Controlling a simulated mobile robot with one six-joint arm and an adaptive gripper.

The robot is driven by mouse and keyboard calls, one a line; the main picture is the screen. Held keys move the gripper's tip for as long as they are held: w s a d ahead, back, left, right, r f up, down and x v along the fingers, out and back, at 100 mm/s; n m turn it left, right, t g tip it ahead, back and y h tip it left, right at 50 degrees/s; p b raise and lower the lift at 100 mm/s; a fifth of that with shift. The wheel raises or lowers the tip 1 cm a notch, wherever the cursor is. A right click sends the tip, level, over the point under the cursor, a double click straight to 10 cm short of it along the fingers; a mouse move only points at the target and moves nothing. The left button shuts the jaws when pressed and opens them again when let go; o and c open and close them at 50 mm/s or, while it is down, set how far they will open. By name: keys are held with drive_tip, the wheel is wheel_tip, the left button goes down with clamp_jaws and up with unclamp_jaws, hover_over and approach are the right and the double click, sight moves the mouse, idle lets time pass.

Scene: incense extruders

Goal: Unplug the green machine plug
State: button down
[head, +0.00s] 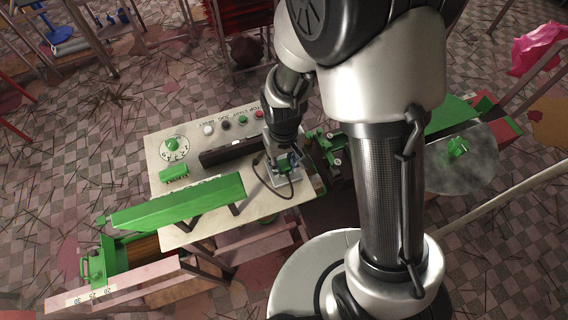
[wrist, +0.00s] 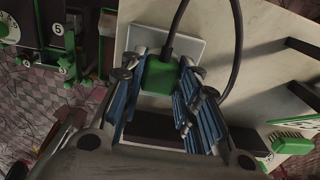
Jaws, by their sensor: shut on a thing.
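The green plug (wrist: 160,75) sits between the blue-padded fingers of my gripper (wrist: 159,68) in the wrist view, with a dark cable (wrist: 178,22) leaving its far side. My gripper is shut on the plug. Behind the plug is a white socket plate (wrist: 185,46) on the pale machine panel. I cannot tell whether the plug's pins are in the socket. In the head view my gripper (head: 284,163) points down at the right end of the panel, and the cable loops below it. The green machine (head: 180,205) lies around and below the panel.
The panel carries a dial (head: 174,147), a row of buttons (head: 232,122) and a dark bar (head: 230,151) left of my gripper. Green machine parts (head: 328,147) stand close on the right. The tiled floor (head: 120,110) is strewn with sticks.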

sight(283, 163)
drive_tip(key=shift+r, duration=0.15)
drive_tip(key=shift+r+p, duration=2.15)
drive_tip(key=shift+r, duration=0.75)
